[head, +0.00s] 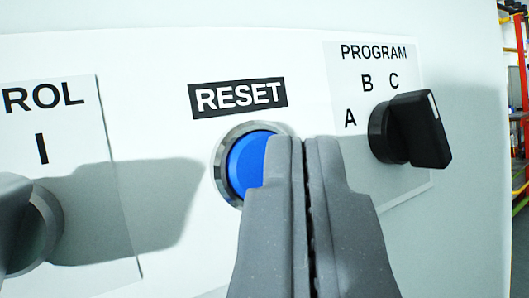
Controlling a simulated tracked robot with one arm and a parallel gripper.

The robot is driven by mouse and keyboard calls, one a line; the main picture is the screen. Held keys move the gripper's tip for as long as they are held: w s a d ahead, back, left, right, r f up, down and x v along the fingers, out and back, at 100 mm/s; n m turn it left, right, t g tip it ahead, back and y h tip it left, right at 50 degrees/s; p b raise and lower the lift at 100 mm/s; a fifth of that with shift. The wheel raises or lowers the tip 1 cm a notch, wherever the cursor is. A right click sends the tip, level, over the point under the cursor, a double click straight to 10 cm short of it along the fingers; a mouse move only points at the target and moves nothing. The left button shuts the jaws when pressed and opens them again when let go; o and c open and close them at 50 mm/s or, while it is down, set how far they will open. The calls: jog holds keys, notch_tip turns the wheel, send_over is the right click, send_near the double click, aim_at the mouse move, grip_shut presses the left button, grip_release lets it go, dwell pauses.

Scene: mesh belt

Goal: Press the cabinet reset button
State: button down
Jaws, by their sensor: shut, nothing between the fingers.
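The reset button (247,160) is a round blue button in a silver ring, under a black RESET label (238,96) on the cabinet panel. My gripper (303,142) is shut and empty, its grey fingers pointing at the panel. The fingertips overlap the right side of the button in the picture and hide part of it. I cannot tell whether they touch it.
A black PROGRAM selector knob (412,130) sticks out to the right, with A, B and C marks. The cabinet's edge is at the right, with coloured racks (520,90) beyond.

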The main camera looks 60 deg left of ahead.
jog(key=shift+a, duration=0.45)
dwell(0.6)
jog(key=shift+d, duration=0.85)
jog(key=d, duration=0.5)
jog(key=shift+s, duration=0.25)
dwell(0.6)
